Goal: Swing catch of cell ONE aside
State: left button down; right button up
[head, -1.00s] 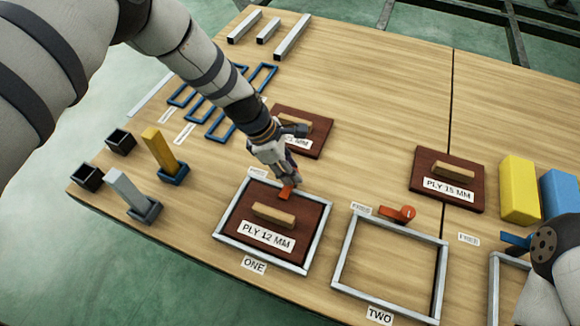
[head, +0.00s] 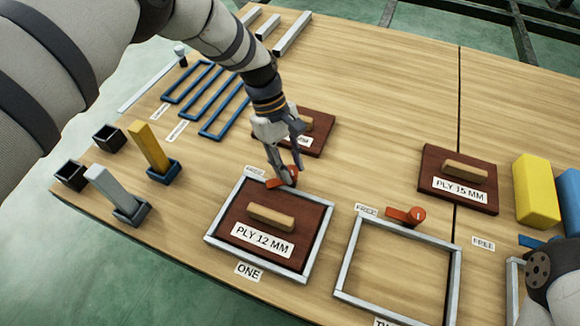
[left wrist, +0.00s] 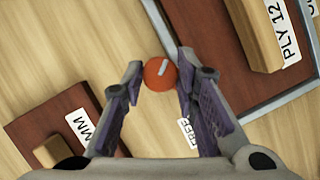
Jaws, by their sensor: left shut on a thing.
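The catch of cell ONE (head: 272,184) is orange with a round pivot, at the far edge of the grey cell ONE frame (head: 319,246). Its lever points left along that edge, towards the FREE label, and appears clear of the PLY 12 MM board (head: 234,220). My left gripper (head: 283,181) is down at the catch and shut on it. In the left wrist view the orange pivot disc (left wrist: 160,74) with a white mark shows between the fingers (left wrist: 158,66); the lever is hidden there.
The empty cell TWO frame (head: 345,256) and its orange catch (head: 404,215) are to the right. A PLY 15 MM board (head: 458,178) lies behind. Another board (head: 314,142) lies close behind my left gripper. Upright yellow (head: 149,147) and grey bars stand left.

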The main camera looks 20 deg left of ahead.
pick_arm(q)
jog(key=m+b, duration=0.1)
jog(key=m, duration=0.1)
jog(key=m+g+y+b, duration=0.1)
jog(key=m, duration=0.1)
jog(key=shift+w+d+f+m+b, duration=0.1)
jog(key=shift+f+m+b, duration=0.1)
jog(key=shift+m+b, duration=0.15)
jog(key=shift+r+m+g+y+b, duration=0.15)
jog(key=shift+m+g+y+b, duration=0.5)
jog(key=shift+m, duration=1.1)
pick_arm(e)
jog(key=shift+g, duration=0.4)
jog(key=shift+s+a+f, duration=0.1)
jog(key=shift+s+f, duration=0.15)
jog(key=shift+f, duration=0.45)
jog(key=shift+s+d+f, duration=0.1)
jog(key=shift+s+f, duration=0.1)
jog(key=shift+f, duration=0.45)
jog(key=shift+s+a+f, duration=0.1)
jog(key=shift+s+f, duration=0.15)
jog(key=shift+f, duration=0.45)
pick_arm(q)
jog(key=shift+b, duration=0.3)
jog(key=c, duration=1.3)
grip_release()
jog(key=v, duration=1.2)
jog(key=shift+d, duration=0.15)
